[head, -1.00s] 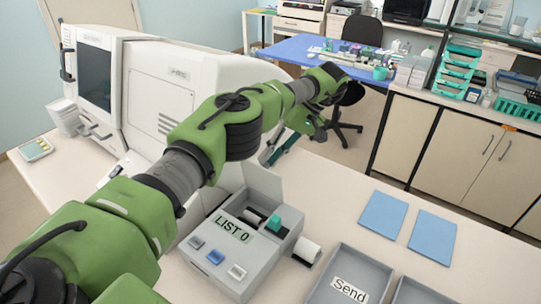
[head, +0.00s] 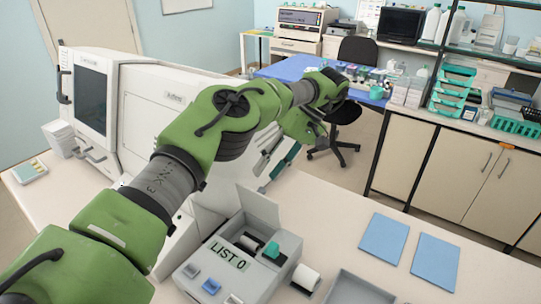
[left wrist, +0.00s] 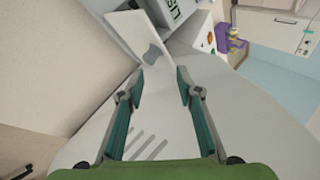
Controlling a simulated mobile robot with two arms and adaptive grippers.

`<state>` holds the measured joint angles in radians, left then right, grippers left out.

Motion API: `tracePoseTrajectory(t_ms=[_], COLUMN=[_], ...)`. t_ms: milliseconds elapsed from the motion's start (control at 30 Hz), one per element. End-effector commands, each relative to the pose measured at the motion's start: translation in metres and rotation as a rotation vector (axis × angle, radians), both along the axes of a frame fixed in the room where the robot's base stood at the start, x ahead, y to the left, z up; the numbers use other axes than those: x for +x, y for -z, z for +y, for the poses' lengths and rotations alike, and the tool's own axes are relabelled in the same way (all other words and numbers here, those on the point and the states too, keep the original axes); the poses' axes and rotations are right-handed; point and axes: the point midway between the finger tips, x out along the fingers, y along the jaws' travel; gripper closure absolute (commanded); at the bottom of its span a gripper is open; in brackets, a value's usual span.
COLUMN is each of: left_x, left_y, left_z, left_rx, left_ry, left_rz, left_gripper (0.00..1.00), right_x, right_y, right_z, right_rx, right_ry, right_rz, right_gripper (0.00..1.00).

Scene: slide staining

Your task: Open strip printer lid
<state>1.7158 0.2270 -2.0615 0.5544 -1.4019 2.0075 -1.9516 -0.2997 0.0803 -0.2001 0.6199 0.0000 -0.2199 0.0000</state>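The strip printer (head: 213,271) is a grey box on the bench with a "LIST 0" label, blue and white buttons and a teal part (head: 271,250) on top. Its pale lid (head: 256,206) stands raised at the back, and the compartment with a dark roller shows. My left gripper (head: 287,150) is beyond the printer, above and apart from the lid. In the left wrist view my left gripper (left wrist: 160,86) has its teal fingers spread with nothing held between them. The lid (left wrist: 128,32) shows there just past the fingertips. My right gripper is out of view.
A large white machine (head: 165,105) stands left of the printer. A paper roll (head: 306,277) sits at its right side, with a grey tray (head: 357,290) beyond. Two blue sheets (head: 384,238) lie on the right of the bench.

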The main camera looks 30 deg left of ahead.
Motion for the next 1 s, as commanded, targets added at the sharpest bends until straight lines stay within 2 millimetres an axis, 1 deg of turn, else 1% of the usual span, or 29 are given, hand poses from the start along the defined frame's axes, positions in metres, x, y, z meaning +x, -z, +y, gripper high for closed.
tracePoseTrajectory(t_ms=[33, 100, 233, 400, 1000], left_x=[0.000, -0.001, -0.001, -0.002, -0.003], left_y=[-0.010, -0.019, -0.032, -0.041, -0.044], left_z=[0.000, -0.001, -0.002, -0.003, -0.003], left_rx=[0.004, 0.004, 0.005, 0.005, 0.003], left_ry=[0.001, 0.000, 0.001, 0.000, 0.000], left_rz=[-0.003, -0.003, -0.001, 0.000, 0.000], left_gripper=[0.68, 0.68, 0.68, 0.68, 0.68], right_x=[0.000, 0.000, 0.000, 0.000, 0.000], right_y=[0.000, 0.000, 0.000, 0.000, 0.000], right_z=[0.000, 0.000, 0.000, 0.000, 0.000], right_rx=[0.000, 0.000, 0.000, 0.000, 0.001], right_ry=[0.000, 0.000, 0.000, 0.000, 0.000], right_rz=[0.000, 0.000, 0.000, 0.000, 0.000], right_gripper=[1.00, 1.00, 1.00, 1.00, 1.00])
